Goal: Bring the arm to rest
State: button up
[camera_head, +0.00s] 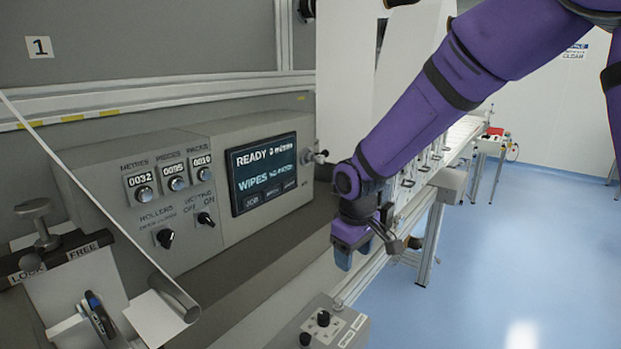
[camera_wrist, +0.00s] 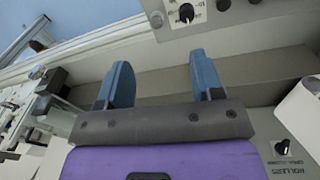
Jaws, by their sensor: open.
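My purple arm reaches in from the upper right in the head view. My gripper (camera_head: 343,258) points down in front of the converter's control panel, to the right of the screen. In the wrist view the gripper's two blue fingers (camera_wrist: 164,82) are apart, with nothing between them. The fingers are over a grey-brown ledge (camera_wrist: 160,85) of the machine. Whether they touch anything cannot be told, but no contact shows.
The control panel has a lit screen (camera_head: 263,172) reading READY, and a rollers knob (camera_head: 165,238). A lower control box (camera_head: 320,325) stands below my gripper. A conveyor frame (camera_head: 432,215) runs behind my arm. Blue floor (camera_head: 520,260) at right is open.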

jog(key=s+d+r+m+t, duration=0.3)
jog(key=s+d+r+m, duration=0.3)
jog(key=s+d+r, duration=1.1)
jog(key=s+d+r+m+t, duration=0.1)
jog(key=s+d, duration=0.3)
jog(key=s, duration=0.4)
jog(key=shift+s+r+m, duration=0.25)
jog(key=shift+r+m, duration=0.4)
jog(key=shift+m, duration=0.25)
